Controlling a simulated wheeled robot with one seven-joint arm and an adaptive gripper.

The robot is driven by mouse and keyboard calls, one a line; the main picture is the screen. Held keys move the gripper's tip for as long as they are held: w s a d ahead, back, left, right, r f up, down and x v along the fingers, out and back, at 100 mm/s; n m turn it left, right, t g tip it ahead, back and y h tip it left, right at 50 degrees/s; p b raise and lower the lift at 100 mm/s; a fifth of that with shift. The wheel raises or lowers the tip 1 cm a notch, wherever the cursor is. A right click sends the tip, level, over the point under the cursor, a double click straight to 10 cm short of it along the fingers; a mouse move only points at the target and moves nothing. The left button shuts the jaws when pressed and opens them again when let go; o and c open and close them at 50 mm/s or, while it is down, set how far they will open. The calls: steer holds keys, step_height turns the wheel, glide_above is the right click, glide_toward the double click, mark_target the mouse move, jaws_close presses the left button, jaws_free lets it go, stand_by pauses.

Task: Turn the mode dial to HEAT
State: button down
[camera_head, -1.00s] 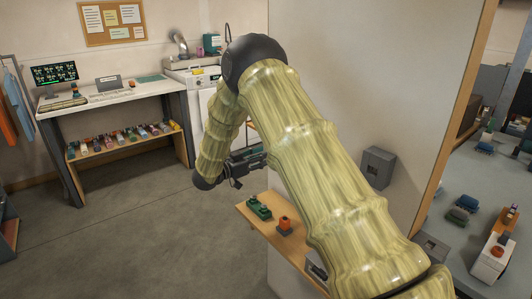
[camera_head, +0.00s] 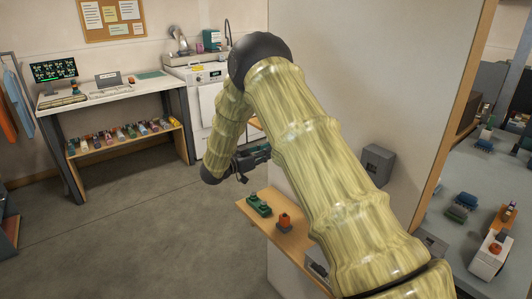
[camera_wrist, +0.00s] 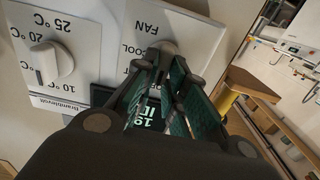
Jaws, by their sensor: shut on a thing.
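The mode dial (camera_wrist: 168,47) is a pale knob on a white plate (camera_wrist: 128,20), upside down in the wrist view. The letters FAN and part of another label, ending in OOL, show beside it. HEAT is not visible. My gripper (camera_wrist: 163,64) has its two green-padded fingers shut on the mode dial, one on each side, hiding much of it. In the head view my gripper (camera_head: 252,158) is at the wall's edge, and the dial is hidden there. A dark display (camera_wrist: 155,115) shows partly between the fingers.
A temperature dial (camera_wrist: 46,62) with degree marks sits on a second white plate beside the mode dial, close to my left finger. In the head view, a wooden shelf (camera_head: 271,229) with small green and orange items stands below my arm.

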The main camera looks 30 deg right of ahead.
steer(key=shift+f, duration=0.1)
steer(key=m+b, duration=0.5)
steer(key=b, duration=0.1)
steer(key=m+b, duration=0.3)
steer(key=b, duration=0.1)
steer(key=shift+s+f+m, duration=0.2)
steer(key=shift+s+m, duration=0.1)
steer(key=shift+s, duration=0.05)
stand_by(0.4)
steer(key=c, duration=1.5)
jaws_free()
steer(key=shift+r, duration=0.1)
steer(key=shift+o, duration=0.2)
